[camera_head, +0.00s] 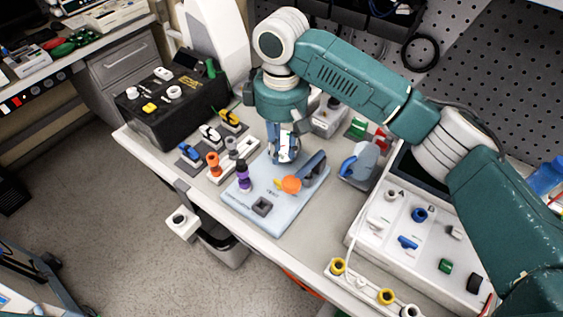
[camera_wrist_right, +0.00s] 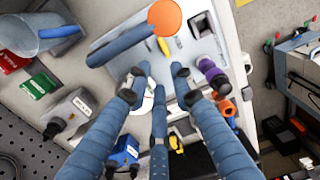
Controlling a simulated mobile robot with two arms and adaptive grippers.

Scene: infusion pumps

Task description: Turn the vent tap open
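A light-blue board (camera_head: 295,212) lies on the bench with small print on it. A tap-like piece on it has an orange ball (camera_head: 291,184), a dark blue lever (camera_head: 313,165) and a small yellow part (camera_head: 278,183). In the wrist view the orange ball (camera_wrist_right: 164,17) and lever (camera_wrist_right: 118,46) show at the top. I cannot tell for sure which part is the vent tap. My right gripper (camera_head: 286,158) points down over the board's back part, beside the lever. Its fingers (camera_wrist_right: 157,76) stand apart with no object clearly held. A white part between them is partly hidden. My left gripper is not in view.
A purple-black piece (camera_head: 243,176) and a dark square socket (camera_head: 262,206) are on the board. Colored connectors (camera_head: 213,163) stand to the left, before a black case (camera_head: 172,112). A clear cup with a blue handle (camera_head: 360,165) and a white panel (camera_head: 385,235) lie to the right.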

